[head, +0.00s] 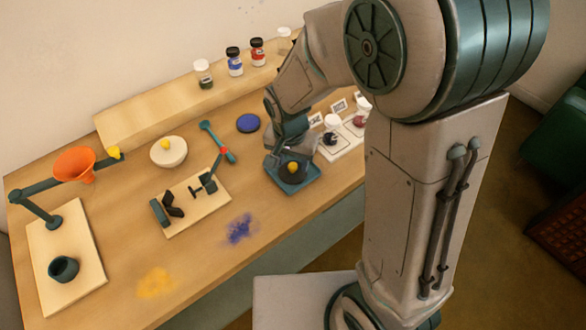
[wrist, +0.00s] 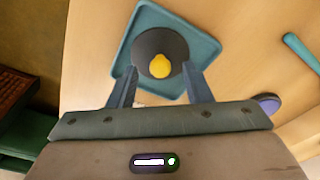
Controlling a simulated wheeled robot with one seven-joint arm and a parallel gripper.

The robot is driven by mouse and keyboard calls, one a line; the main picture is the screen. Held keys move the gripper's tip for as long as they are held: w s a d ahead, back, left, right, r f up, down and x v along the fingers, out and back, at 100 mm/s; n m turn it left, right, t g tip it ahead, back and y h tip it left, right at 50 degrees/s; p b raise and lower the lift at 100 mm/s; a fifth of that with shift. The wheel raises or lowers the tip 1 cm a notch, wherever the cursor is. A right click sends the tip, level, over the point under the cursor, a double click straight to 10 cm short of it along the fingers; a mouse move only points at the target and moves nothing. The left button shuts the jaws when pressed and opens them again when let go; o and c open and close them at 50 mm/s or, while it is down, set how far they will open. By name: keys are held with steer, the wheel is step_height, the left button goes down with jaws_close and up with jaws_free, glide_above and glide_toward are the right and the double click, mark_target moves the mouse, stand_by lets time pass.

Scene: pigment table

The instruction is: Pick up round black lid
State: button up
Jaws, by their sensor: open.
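The round black lid (head: 287,179) has a yellow knob (head: 292,167) on top and sits on a square teal tray (head: 312,189) on the table. In the wrist view the lid (wrist: 148,42) lies ahead of my gripper, with the yellow knob (wrist: 161,67) near the middle, on the teal tray (wrist: 205,48). My gripper (wrist: 160,75) is open and empty, its two fingers spread to either side of the knob. In the head view my gripper (head: 290,152) is just above the lid and partly hides it. I cannot tell whether the fingers touch the lid.
A white card stand with small jars (head: 345,140) is close to the right. A blue disc (head: 248,123) and a teal spoon-like tool (head: 218,142) lie to the left. A wooden board with dark parts (head: 205,212) and blue powder (head: 239,229) are nearer the front left.

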steer(key=shift+f, duration=0.55)
jaws_close()
